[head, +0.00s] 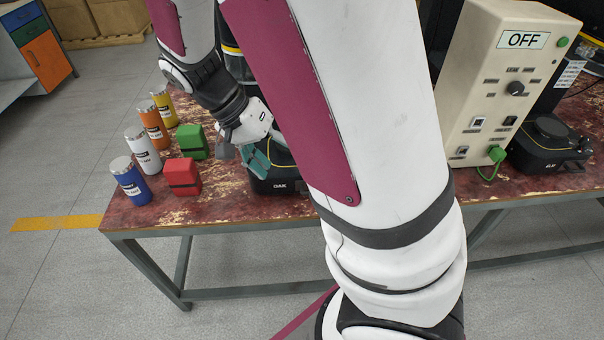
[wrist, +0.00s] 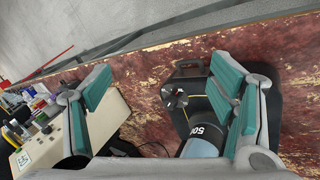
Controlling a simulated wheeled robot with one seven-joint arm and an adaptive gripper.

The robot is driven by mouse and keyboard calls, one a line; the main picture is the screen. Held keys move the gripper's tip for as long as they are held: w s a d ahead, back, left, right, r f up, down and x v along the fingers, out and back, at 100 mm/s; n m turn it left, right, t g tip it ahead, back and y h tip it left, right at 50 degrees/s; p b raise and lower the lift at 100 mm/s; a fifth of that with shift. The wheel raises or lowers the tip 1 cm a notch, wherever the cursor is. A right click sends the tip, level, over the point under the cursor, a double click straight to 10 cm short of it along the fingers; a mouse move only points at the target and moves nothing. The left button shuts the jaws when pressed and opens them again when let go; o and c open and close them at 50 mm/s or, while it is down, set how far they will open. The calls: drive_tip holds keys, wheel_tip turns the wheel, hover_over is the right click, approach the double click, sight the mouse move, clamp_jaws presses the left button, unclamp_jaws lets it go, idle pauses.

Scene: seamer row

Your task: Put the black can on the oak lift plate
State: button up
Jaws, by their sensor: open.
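My gripper (head: 254,158) is open at the oak seamer (head: 279,186), in front of its column. In the wrist view, the teal fingers of my gripper (wrist: 160,78) stand wide apart with a clear gap. A can (wrist: 200,148) with a pale grey end and a label starting "50" shows by the inner side of the right finger, over the black seamer base (wrist: 188,72). It seems to be the black can, but little of its body shows. I cannot tell whether it touches the finger or rests on the lift plate, which is hidden.
Blue (head: 130,181), white (head: 143,150), orange (head: 154,124) and yellow (head: 165,108) cans line the table's left side. A red block (head: 182,177) and a green block (head: 191,141) stand near my gripper. A beige control box (head: 500,85) and second seamer (head: 550,145) are right.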

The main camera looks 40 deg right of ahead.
drive_tip(key=s+a+r+n+t+y, duration=0.2)
drive_tip(key=s+a+r+n+t, duration=0.1)
drive_tip(key=s+r+n, duration=0.2)
drive_tip(key=s+a+r+n+t+y, duration=0.2)
drive_tip(key=s+r+n, duration=0.4)
drive_tip(key=s, duration=0.4)
drive_tip(key=shift+a+r+t+y, duration=0.4)
drive_tip(key=shift+a+r+t, duration=0.45)
drive_tip(key=shift+t, duration=0.15)
wheel_tip(320, 180, up, 6)
drive_tip(key=t+p, duration=0.1)
drive_tip(key=p, duration=0.3)
drive_tip(key=shift+p, duration=0.4)
drive_tip(key=shift+w, duration=0.15)
drive_tip(key=shift+d, duration=0.15)
